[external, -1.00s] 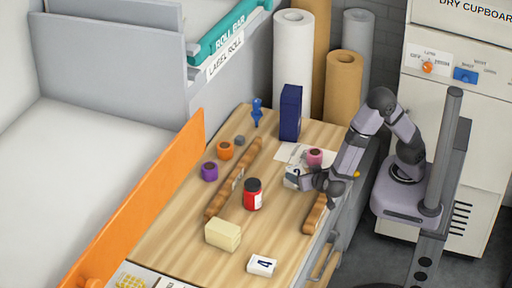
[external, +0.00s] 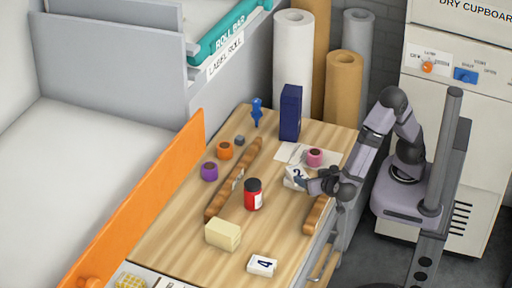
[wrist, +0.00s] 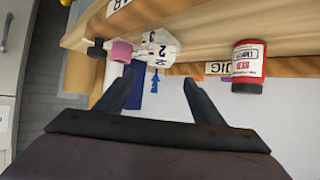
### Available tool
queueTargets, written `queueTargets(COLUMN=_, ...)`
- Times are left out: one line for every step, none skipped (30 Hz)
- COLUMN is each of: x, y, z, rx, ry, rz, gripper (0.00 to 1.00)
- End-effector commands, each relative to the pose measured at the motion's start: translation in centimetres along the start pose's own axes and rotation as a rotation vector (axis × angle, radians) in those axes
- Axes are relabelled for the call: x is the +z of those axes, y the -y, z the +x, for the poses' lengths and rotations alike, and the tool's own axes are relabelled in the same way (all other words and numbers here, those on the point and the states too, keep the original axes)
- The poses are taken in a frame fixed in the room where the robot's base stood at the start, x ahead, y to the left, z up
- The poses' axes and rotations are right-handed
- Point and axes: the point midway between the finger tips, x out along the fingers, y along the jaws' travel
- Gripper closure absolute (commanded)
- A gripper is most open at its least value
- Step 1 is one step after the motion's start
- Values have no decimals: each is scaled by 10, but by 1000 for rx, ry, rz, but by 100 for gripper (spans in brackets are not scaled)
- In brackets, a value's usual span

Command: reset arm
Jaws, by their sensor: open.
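My gripper (external: 318,186) is above the right edge of the wooden bench (external: 180,235), beside a white numbered block (external: 295,178). In the wrist view my gripper (wrist: 160,92) has its two dark fingers spread apart with nothing held between them. The numbered block (wrist: 160,46), a pink spool (wrist: 122,51) and a red jar (wrist: 248,66) show beyond the fingers. My gripper partly covers the block in the external view.
On the bench stand a red jar (external: 253,195), a pale yellow block (external: 222,234), a block marked 4 (external: 262,265), a dark blue box (external: 290,112) and a pink spool (external: 315,157). A wooden bar (external: 315,214) lies near the right edge. An orange panel (external: 140,205) borders the left.

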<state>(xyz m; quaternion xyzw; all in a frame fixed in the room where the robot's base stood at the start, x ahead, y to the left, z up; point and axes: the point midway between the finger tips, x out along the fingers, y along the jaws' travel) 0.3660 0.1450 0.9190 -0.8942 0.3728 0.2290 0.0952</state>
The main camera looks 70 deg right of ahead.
Motion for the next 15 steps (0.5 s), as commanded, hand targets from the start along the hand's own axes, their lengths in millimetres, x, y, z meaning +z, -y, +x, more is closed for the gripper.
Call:
queueTargets(x=0, y=0, z=0, rx=0, ry=0, rz=0, gripper=38)
queueTargets(x=0, y=0, z=0, rx=-1, ry=1, rz=1, gripper=38)
queueTargets(x=-2, y=2, z=2, rx=-8, ry=4, rz=5, gripper=38)
queueTargets(x=-3, y=5, z=3, rx=-17, ry=9, rz=8, gripper=38)
queueTargets(x=-4, y=8, z=5, rx=-30, ry=14, rz=13, gripper=38)
queueTargets(x=-7, y=14, z=7, rx=-53, ry=24, rz=21, gripper=38)
queueTargets(x=-10, y=19, z=10, rx=-73, ry=32, rz=28, gripper=38)
queueTargets(x=-12, y=26, z=13, rx=-99, ry=43, rz=35, gripper=38)
queueTargets(x=-16, y=35, z=17, rx=-137, ry=60, rz=46, gripper=38)
queueTargets(x=-20, y=44, z=20, rx=-172, ry=75, rz=52, gripper=38)
queueTargets(x=-24, y=52, z=23, rx=-209, ry=91, rz=59, gripper=38)
queueTargets(x=-30, y=64, z=27, rx=-262, ry=116, rz=66, gripper=38)
queueTargets(x=-34, y=72, z=30, rx=-303, ry=135, rz=69, gripper=38)
queueTargets(x=-38, y=80, z=32, rx=-344, ry=157, rz=70, gripper=38)
queueTargets(x=-44, y=90, z=34, rx=-402, ry=186, rz=67, gripper=38)
